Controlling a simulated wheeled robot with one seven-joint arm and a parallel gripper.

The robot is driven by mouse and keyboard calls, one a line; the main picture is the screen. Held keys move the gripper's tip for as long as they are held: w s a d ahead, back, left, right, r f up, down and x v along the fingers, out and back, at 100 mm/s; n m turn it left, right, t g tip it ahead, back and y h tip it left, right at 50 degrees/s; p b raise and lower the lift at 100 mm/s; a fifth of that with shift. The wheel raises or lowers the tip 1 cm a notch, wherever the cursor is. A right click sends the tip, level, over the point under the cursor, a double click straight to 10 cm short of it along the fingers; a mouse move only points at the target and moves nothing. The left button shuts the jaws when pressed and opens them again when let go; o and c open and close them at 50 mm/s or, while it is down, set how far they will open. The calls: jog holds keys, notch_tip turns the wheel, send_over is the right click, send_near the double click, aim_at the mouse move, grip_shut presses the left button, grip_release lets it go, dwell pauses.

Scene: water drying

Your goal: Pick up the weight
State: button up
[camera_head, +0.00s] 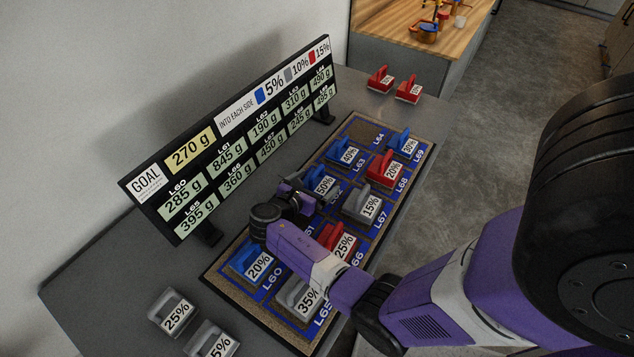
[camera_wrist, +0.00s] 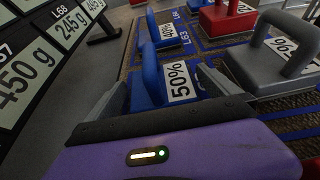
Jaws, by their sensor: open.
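Several weights with handles, blue, grey and red with percent labels, sit on a brown and blue mat (camera_head: 213,276) with numbered slots. My gripper (camera_head: 306,190) is open and low over the mat, beside the blue 50% weight (camera_head: 325,184). In the wrist view, the open fingers (camera_wrist: 160,88) stand on either side of the upright handle of the blue 50% weight (camera_wrist: 152,75). I cannot tell whether they touch it. The grey 15% weight (camera_head: 362,206) is to its right. My arm partly hides the red 25% weight (camera_head: 331,237). The task does not say which weight is meant.
A sign board (camera_head: 240,130) with gram readings and a 270 g goal stands along the mat's left side. Two grey weights (camera_head: 173,312) lie on the near table, and two red weights (camera_head: 381,80) at the far end. The blue 20% weight (camera_head: 245,258) is near my wrist.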

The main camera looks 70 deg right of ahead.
jog(key=shift+x, duration=0.8)
jog(key=shift+c, duration=0.4)
jog(key=c, duration=1.5)
jog(key=shift+r, duration=0.15)
